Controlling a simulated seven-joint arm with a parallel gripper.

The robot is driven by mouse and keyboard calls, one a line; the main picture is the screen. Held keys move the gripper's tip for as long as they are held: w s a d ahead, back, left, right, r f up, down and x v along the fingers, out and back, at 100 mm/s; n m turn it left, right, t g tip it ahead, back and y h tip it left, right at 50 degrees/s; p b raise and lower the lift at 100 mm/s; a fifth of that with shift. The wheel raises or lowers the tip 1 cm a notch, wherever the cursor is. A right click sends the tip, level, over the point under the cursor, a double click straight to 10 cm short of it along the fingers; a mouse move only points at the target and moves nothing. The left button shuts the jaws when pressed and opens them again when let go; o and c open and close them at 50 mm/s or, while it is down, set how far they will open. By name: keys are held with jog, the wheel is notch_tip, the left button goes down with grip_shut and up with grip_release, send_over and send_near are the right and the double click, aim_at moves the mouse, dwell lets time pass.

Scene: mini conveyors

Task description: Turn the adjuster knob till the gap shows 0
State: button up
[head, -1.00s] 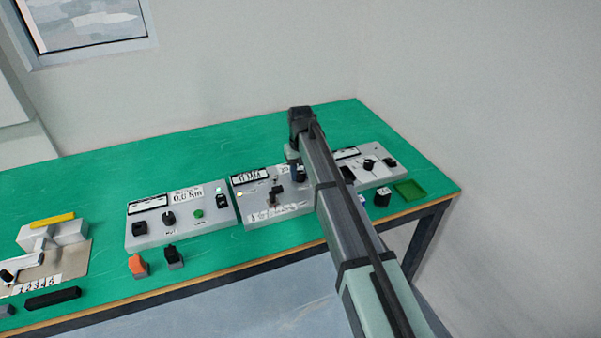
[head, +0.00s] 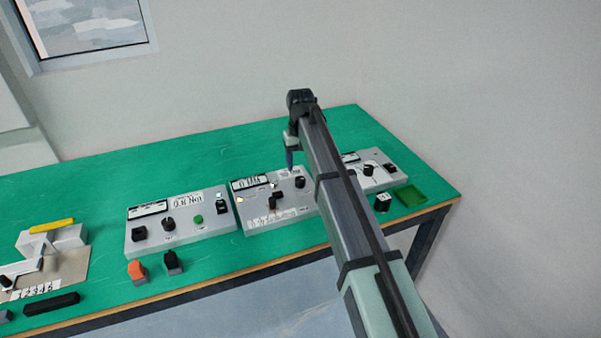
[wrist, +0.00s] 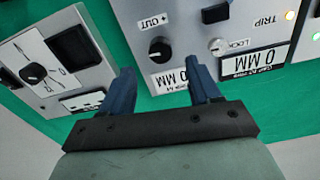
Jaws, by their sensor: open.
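The black adjuster knob (wrist: 160,48) stands on the middle grey panel (wrist: 140,12), beside "+ OUT" lettering; the head view shows it too (head: 300,182). The gap display (wrist: 262,62) reads 0 MM, upside down in the wrist view. In the head view my gripper (head: 290,160) is above the back of the middle panel, clear of the knob.
Other panels stand left (head: 180,230) and right (head: 375,182). A green tray (head: 410,195) is at the right.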

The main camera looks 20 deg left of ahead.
aim_at(301, 180)
notch_tip(301, 180, up, 7)
dwell(0.3)
jog(key=shift+d+f, duration=0.1)
dwell(0.4)
